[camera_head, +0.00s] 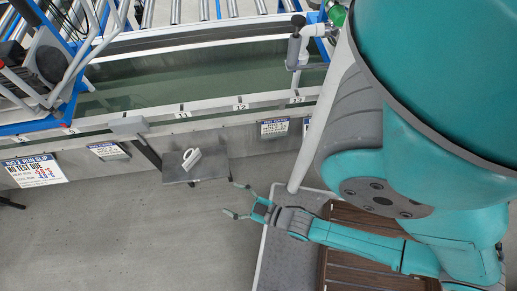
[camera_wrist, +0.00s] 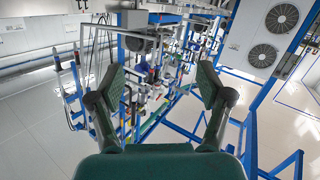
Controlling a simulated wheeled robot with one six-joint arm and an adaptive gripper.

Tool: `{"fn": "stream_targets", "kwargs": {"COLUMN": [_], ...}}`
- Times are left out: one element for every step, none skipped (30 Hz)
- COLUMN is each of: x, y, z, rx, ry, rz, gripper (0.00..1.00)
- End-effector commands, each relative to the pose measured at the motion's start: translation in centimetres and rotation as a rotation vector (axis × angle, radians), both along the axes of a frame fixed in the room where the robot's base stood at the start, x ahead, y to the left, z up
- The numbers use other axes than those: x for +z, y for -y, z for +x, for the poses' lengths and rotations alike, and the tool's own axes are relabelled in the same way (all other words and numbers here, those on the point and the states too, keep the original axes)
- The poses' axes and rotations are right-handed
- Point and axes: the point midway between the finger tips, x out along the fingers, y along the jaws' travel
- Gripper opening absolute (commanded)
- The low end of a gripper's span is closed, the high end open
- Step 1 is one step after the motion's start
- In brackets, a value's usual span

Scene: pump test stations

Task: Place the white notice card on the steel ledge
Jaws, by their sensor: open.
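A small white object (camera_head: 191,159), which looks like a folded notice card, sits on a small grey metal shelf (camera_head: 207,171) in the head view. The shelf may be the steel ledge; it juts from the low wall below the tank. My gripper (camera_head: 234,199) is open and empty, to the right of and below the shelf in the picture, apart from the card. In the wrist view, my gripper (camera_wrist: 160,82) has its two pads wide apart with nothing between them. The card and shelf cannot be made out in that view.
A water tank (camera_head: 200,75) with a numbered rim runs across the back. Printed signs (camera_head: 35,170) are on the low wall. A blue-framed rig (camera_head: 40,100) stands at left. Grey floor (camera_head: 140,245) is clear in front. The wrist view shows pipework (camera_wrist: 150,70) and wall fans (camera_wrist: 282,18).

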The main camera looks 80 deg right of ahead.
Motion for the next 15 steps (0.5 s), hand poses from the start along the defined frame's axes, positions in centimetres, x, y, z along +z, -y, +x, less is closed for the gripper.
{"fn": "stream_targets", "kwargs": {"x": [1.9,2.9,4.4,5.5,6.6,8.1,9.3,10.4,11.8,12.9,13.8,15.0,15.8,16.5,17.3], "y": [-0.9,-1.3,-1.8,-2.1,-2.5,-2.8,-3.1,-3.3,-3.6,-3.8,-4.0,-4.1,-4.3,-4.4,-4.5], "z": [-1.5,-2.2,-3.1,-3.8,-4.4,-5.2,-5.7,-6.2,-6.8,-7.1,-7.4,-7.8,-8.0,-8.2,-8.4], "rx": [0.025,0.035,0.051,0.062,0.074,0.088,0.100,0.109,0.123,0.131,0.139,0.150,0.155,0.160,0.167], "ry": [-0.011,-0.019,-0.026,-0.033,-0.040,-0.050,-0.055,-0.063,-0.071,-0.078,-0.083,-0.090,-0.094,-0.098,-0.103], "rz": [0.019,0.033,0.049,0.062,0.074,0.090,0.102,0.113,0.127,0.138,0.147,0.157,0.165,0.172,0.178], "gripper": [0.78,0.78,0.78,0.78,0.78,0.78,0.78,0.78,0.78,0.78,0.78,0.78,0.78,0.78,0.78]}}
